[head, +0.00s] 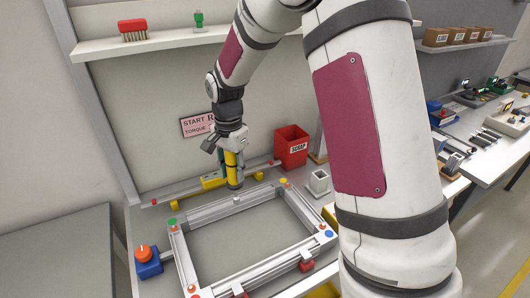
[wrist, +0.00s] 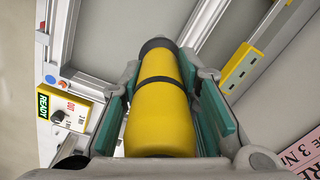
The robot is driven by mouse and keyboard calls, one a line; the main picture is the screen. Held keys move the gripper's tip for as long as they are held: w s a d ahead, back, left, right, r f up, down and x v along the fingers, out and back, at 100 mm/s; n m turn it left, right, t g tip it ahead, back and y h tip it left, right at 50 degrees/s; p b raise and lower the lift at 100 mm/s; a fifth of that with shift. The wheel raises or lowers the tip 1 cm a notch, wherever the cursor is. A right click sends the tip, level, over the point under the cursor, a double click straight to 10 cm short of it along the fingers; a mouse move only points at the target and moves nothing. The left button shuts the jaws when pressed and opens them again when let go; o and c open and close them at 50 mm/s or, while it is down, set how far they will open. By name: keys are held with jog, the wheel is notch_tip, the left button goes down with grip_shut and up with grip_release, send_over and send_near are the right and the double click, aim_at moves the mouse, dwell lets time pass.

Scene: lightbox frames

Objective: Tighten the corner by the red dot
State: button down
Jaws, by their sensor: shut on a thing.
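My gripper (head: 230,150) is shut on a yellow driver (head: 231,165) with a dark band and a grey lower end. The driver is upright behind the back rail of the frame; I cannot tell whether its lower end is clear of the surface. In the wrist view, the driver (wrist: 160,110) lies between the green-padded fingers. The light metal frame (head: 225,208) lies on the bench. A red dot (head: 191,288) marks its front left corner, a green dot (head: 172,222) the back left, a yellow dot (head: 283,181) the back right and a blue dot (head: 329,234) the front right.
A yellow holder (head: 212,181) is beside the driver. A blue box with an orange button (head: 147,262) is at left. In the wrist view, a yellow control box (wrist: 75,112) reads READY.

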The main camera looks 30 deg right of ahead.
jog(key=s+a+r+n+p, duration=0.1)
jog(key=s+a+n+p, duration=0.2)
jog(key=s+a, duration=1.3)
jog(key=a+p, duration=0.1)
jog(key=a, duration=0.2)
jog(key=shift+a+n, duration=0.15)
jog(key=shift+n, duration=0.25)
jog(key=shift+s+r, duration=0.15)
jog(key=shift+s, duration=0.05)
jog(key=shift+w+f, duration=0.1)
jog(key=shift+f, duration=2.3)
jog(key=shift+f, duration=1.3)
dwell(0.6)
